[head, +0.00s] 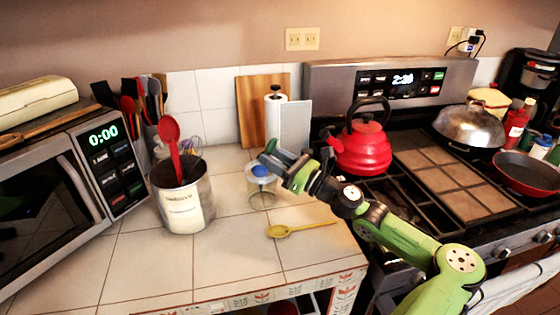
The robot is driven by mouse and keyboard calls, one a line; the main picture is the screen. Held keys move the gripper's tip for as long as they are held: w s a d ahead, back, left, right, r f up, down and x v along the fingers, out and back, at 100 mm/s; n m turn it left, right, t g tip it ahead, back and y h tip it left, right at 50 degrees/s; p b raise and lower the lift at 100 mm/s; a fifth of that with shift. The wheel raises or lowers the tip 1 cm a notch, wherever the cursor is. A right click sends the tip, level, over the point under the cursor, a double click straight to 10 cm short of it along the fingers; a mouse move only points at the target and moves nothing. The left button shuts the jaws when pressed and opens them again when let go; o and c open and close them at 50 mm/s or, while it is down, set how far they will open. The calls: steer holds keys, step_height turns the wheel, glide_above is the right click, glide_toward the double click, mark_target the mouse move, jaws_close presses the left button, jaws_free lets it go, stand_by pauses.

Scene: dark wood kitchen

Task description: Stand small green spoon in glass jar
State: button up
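A small yellow-green spoon (300,229) lies flat on the tiled counter, its bowl to the left and its handle to the right. A small clear vessel (262,186) with something blue at its top stands behind the spoon; it looks like the glass jar, but its details are too small to be sure. My gripper (268,157) is above the counter, at the upper right of this vessel in the picture and partly overlapping it. The spoon lies apart from my gripper, nearer the front. The fingers are small and seen at an angle, so their opening is unclear.
A metal crock (182,200) with a red spoon (171,138) stands left of the clear vessel. A microwave (75,180) is at the left. A red kettle (363,145) stands on the stove at the right. The front tiles (225,262) are clear.

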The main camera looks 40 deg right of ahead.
steer(key=p+v, duration=0.3)
steer(key=v, duration=1.2)
steer(key=shift+s, duration=0.3)
steer(key=shift+f, duration=0.15)
